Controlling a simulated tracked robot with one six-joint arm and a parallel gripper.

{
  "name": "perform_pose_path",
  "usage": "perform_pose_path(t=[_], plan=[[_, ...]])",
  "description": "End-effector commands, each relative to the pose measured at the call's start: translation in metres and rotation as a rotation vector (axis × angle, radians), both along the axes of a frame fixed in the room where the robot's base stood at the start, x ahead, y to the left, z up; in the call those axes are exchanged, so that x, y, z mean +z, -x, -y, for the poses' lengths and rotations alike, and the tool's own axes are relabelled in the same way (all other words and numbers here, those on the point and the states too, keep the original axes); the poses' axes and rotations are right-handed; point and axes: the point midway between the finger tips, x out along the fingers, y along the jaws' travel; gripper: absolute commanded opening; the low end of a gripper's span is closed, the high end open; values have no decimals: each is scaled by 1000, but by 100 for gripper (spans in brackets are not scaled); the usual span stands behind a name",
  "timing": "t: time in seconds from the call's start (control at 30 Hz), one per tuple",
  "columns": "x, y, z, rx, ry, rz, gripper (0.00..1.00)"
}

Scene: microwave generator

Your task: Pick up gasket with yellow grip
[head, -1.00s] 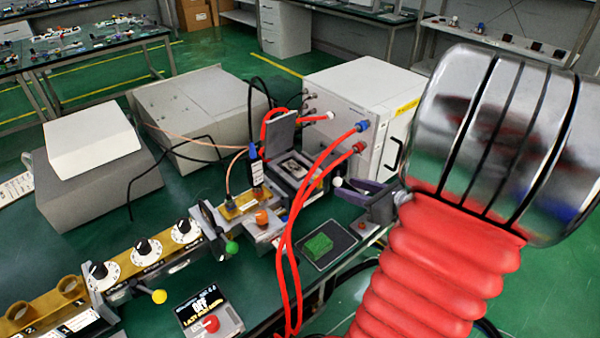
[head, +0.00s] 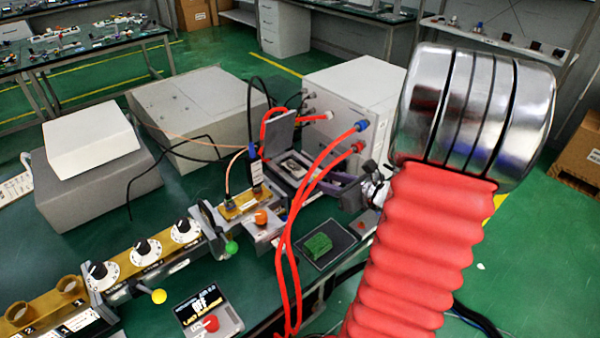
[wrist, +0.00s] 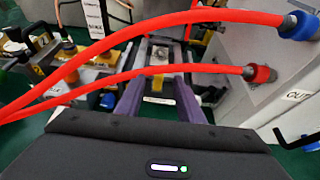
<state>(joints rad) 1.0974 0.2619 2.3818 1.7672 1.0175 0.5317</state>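A small yellow ball grip (head: 158,296) stands out at the front of the row of dial modules, lower left in the head view. The gasket plate it belongs to is not clearly visible. My gripper has purple fingers (wrist: 161,78), spread apart with nothing held between them in the wrist view. In the head view my gripper (head: 328,183) is well to the right of the yellow grip and farther back, near the red cables and the white-grey box. I cannot make out the yellow grip in the wrist view.
Red cables (head: 292,230) hang close to my gripper and cross ahead of it in the wrist view. A green ball grip (head: 231,248) and a green block on a dark tray (head: 341,240) are nearby. The grey-white generator box (head: 345,95) stands behind.

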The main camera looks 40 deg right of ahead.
Motion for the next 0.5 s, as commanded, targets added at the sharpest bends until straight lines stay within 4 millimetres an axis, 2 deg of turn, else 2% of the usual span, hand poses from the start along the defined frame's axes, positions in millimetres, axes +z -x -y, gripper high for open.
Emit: perform_pose_path(t=[0.3, 0.5], plan=[[0, -1, 0, 0, 0, 0, 34], [-4, -15, -2, 2, 0, -1, 34]])
